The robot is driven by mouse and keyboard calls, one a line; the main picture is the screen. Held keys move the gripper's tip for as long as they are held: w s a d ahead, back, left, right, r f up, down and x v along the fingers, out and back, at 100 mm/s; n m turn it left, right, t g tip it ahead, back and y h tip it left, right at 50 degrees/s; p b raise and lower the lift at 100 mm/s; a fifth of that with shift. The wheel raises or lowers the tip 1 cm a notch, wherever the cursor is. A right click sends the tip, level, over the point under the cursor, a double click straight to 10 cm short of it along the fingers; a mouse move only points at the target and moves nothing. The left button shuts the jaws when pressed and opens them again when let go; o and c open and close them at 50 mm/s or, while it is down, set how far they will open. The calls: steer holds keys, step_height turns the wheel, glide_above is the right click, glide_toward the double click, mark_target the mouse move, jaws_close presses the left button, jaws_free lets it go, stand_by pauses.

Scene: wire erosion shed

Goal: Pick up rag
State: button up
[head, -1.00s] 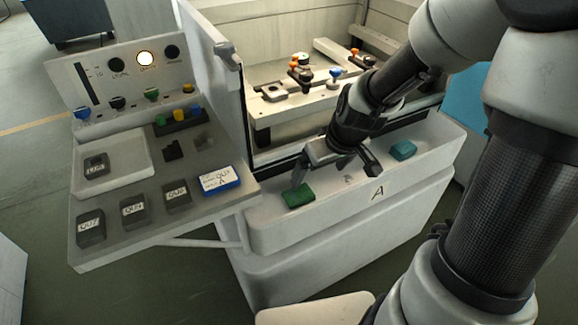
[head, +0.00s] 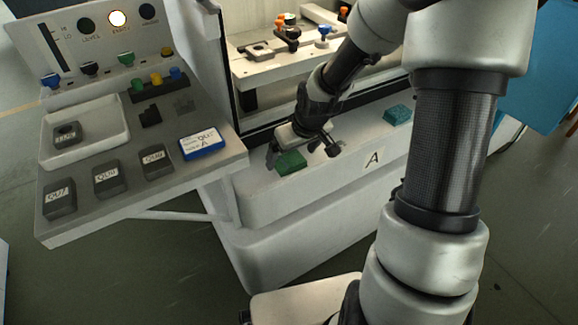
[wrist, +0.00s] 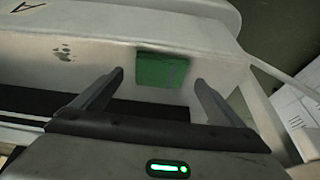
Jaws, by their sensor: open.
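A flat green folded piece (head: 291,162), which looks like a rag, lies on the white front ledge (head: 262,196) of the machine. A similar teal piece (head: 398,114) lies farther right on the same ledge, past the letter A. I cannot tell for certain which one is the rag. My gripper (head: 302,157) is open and empty, pointing down at the green piece. In the wrist view, the green piece (wrist: 162,72) shows just beyond and between the open fingertips (wrist: 159,80). The fingers do not visibly touch it.
A control panel with a shelf (head: 140,190) juts out left of the ledge, holding dark labelled blocks, a blue-edged label block (head: 202,145) and a shallow tray (head: 85,168). Behind the ledge is the machine's open work bay with clamps (head: 288,32). A blue panel (head: 545,75) stands at right.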

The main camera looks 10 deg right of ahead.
mark_target(290, 161)
steer(key=x, duration=0.2)
steer(key=shift+w+f, duration=0.15)
steer(key=shift+f, duration=0.1)
steer(key=c, duration=1.1)
step_height(290, 161, up, 10)
steer(key=p, duration=0.3)
steer(key=shift+c, duration=0.2)
